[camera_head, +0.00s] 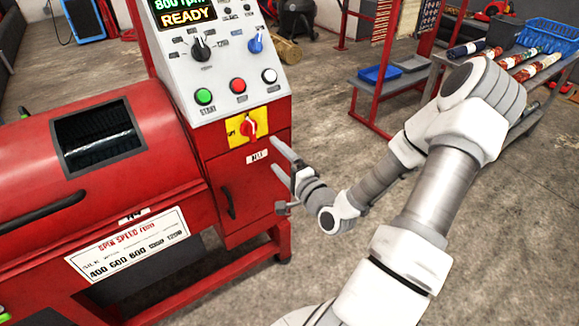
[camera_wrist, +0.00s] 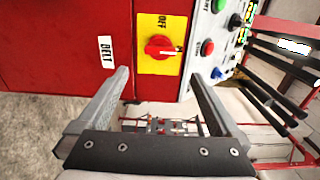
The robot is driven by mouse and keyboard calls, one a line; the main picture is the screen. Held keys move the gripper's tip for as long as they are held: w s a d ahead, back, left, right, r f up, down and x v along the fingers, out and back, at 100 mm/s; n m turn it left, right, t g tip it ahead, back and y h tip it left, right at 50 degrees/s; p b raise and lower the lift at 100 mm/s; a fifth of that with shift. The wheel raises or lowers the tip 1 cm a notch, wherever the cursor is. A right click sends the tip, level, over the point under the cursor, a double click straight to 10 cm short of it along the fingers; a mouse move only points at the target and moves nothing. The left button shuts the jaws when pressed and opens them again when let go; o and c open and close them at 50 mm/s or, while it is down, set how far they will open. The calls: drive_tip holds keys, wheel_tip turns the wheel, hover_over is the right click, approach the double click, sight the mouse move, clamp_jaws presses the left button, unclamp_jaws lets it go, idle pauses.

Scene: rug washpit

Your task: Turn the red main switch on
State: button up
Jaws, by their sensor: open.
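The red main switch (camera_head: 249,128) is a rotary knob on a yellow plate (camera_head: 234,134), low on the front of the red machine's control cabinet. In the wrist view the red knob (camera_wrist: 160,47) sits ahead of the fingers, near the middle, on its yellow plate (camera_wrist: 153,68) with "OFF" lettering at the top. My gripper (camera_head: 278,158) is open and empty, just right of and slightly below the switch in the head view. In the wrist view its two fingers (camera_wrist: 162,82) stand wide apart, with the knob showing between and beyond them. No contact with the knob is visible.
Green (camera_head: 204,96), red (camera_head: 238,85) and white (camera_head: 269,76) buttons sit above the switch. A blue knob (camera_head: 256,42) and black knob (camera_head: 201,48) are higher on the panel. The display (camera_head: 184,14) reads "READY".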

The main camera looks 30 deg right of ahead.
drive_tip(key=s, duration=0.5)
drive_tip(key=shift+s+d, duration=0.1)
drive_tip(key=shift+s, duration=0.1)
